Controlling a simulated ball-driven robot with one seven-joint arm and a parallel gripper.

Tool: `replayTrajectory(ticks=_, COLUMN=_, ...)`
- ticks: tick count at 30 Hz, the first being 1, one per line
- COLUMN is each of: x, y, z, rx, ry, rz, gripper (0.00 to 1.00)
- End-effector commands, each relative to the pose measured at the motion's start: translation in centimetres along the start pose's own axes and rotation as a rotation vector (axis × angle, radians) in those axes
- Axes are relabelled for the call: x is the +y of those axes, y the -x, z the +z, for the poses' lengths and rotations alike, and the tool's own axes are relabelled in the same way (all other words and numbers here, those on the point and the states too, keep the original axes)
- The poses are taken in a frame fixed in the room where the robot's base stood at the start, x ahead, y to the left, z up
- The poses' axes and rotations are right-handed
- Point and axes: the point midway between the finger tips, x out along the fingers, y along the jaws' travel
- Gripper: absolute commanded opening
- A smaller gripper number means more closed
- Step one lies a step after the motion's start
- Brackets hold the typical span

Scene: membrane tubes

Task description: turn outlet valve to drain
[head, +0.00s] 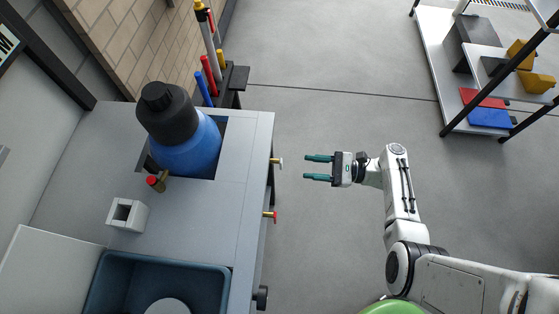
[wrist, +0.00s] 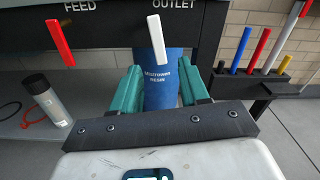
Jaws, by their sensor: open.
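The white outlet valve lever (wrist: 157,41) hangs nearly upright below the OUTLET label in the wrist view. In the head view the outlet valve (head: 277,161) sticks out from the bench's front edge. My gripper (head: 306,167) points at the bench, with a gap between its tips and this valve. Its two teal fingers are apart and empty; in the wrist view the gripper (wrist: 160,72) frames the lower end of the white lever, which looks farther off. The red feed lever (wrist: 60,45) hangs at the left below the FEED label, and also shows in the head view (head: 269,215).
A blue vessel with a black cap (head: 168,112) sits in the bench (head: 255,140); its blue lower part (wrist: 163,85) shows under the bench. A rack (head: 233,82) with coloured rods stands beyond. A sink (head: 110,285) is at the near end. Floor around my arm is clear.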

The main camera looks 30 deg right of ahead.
Motion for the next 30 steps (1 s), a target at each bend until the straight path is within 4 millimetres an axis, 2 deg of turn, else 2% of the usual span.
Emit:
replayTrajectory(ticks=9, x=0.2, y=-5.7, z=0.1, rx=0.000, ry=0.001, rz=0.008, gripper=0.45)
replayTrajectory(ticks=15, x=0.2, y=-8.5, z=0.0, rx=0.002, ry=0.003, rz=0.005, gripper=0.45)
replayTrajectory(ticks=21, x=0.2, y=-9.6, z=0.0, rx=0.002, ry=0.003, rz=0.004, gripper=0.45)
replayTrajectory(ticks=29, x=0.2, y=-9.7, z=0.0, rx=0.002, ry=0.003, rz=0.004, gripper=0.45)
replayTrajectory(ticks=30, x=0.2, y=-9.7, z=0.0, rx=0.002, ry=0.003, rz=0.004, gripper=0.42)
